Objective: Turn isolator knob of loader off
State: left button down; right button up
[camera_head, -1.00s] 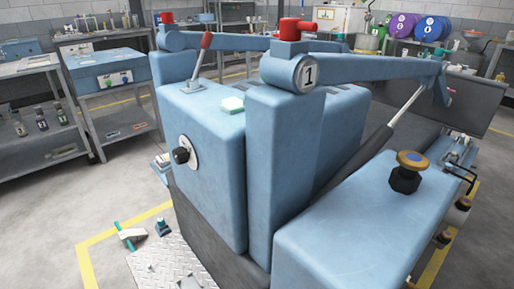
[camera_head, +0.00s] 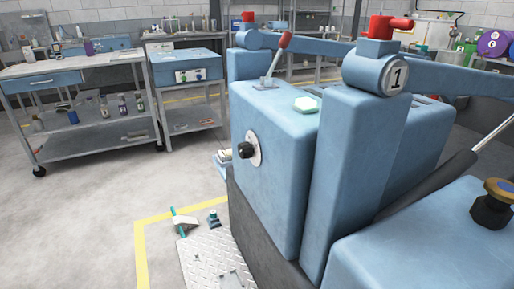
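The isolator knob is the black knob (camera_head: 245,150) on a round light plate (camera_head: 255,147), on the left-facing side of the blue loader (camera_head: 275,180). The knob sticks out from the plate; which way it is turned is too small to tell. Neither of my grippers shows in the head view, and nothing touches the knob.
A wheeled workbench (camera_head: 75,75) stands at the back left. Open floor lies left of the yellow line.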

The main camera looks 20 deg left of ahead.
aim_at(245, 150)
jog(key=u, duration=0.65)
jog(key=j+u, duration=0.2)
jog(key=u, duration=0.2)
jog(key=j+u, duration=0.2)
jog(key=u, duration=0.2)
jog(key=i+j+u, duration=0.15)
jog(key=u, duration=0.2)
